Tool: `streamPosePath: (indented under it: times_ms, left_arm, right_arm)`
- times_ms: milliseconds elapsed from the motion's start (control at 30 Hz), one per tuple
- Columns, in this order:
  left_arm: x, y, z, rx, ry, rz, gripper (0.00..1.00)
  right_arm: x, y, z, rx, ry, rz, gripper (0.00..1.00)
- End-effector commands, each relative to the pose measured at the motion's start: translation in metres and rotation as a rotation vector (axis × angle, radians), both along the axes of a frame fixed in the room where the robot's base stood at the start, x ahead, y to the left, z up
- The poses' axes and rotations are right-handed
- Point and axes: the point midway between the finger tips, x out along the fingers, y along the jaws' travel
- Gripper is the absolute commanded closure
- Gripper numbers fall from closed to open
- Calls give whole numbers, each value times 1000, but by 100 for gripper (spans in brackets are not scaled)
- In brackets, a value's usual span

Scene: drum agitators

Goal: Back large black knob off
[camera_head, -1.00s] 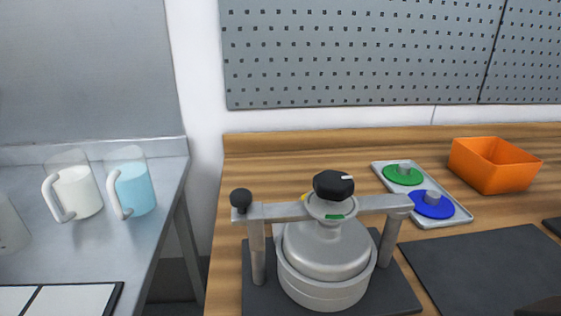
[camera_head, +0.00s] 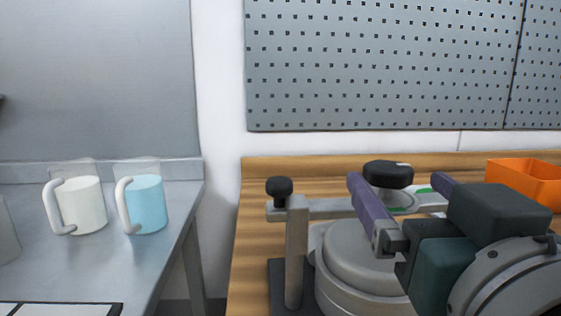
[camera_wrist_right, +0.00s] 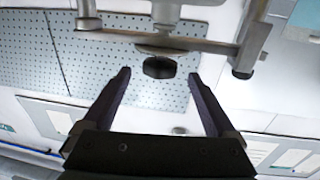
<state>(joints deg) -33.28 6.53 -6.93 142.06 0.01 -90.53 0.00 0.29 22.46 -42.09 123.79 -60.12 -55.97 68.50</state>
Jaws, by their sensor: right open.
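The large black knob (camera_head: 388,174) sits on a screw at the middle of the metal crossbar (camera_head: 325,208), above the grey lidded drum (camera_head: 355,255). My right gripper (camera_head: 399,180) is open, with one purple finger on each side of the knob in the head view. In the right wrist view the knob (camera_wrist_right: 159,67) shows between the spread fingertips (camera_wrist_right: 159,74), with gaps on both sides. I see no contact. The right hand hides part of the drum and the right end of the crossbar. My left gripper is out of view.
A smaller black knob (camera_head: 279,188) tops the left end of the crossbar, by the left post (camera_head: 296,255). An orange bin (camera_head: 528,183) stands at the back right.

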Motion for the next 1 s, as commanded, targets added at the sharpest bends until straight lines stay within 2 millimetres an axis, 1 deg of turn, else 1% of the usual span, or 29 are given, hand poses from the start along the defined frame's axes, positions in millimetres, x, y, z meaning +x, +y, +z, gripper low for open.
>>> streamPosePath:
  times_ms: [33, 100, 200, 300, 400, 633, 1000]
  left_arm:
    - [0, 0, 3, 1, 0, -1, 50]
    - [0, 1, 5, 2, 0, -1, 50]
    - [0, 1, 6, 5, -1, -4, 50]
    - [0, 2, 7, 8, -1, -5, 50]
    - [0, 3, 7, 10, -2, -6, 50]
    - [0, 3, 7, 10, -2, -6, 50]
    - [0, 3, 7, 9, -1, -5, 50]
  right_arm:
    - [10, -1, 2, -4, -3, 0, 8]
    - [21, -2, 2, -3, -3, 0, 8]
    - [34, -2, 1, -3, 0, 1, 8]
    - [41, -3, 0, -1, 1, 0, 8]
    - [44, -3, -1, -1, 2, 0, 8]
    - [45, -3, -1, 0, 3, 0, 8]
    - [44, -3, -1, 0, 3, 0, 50]
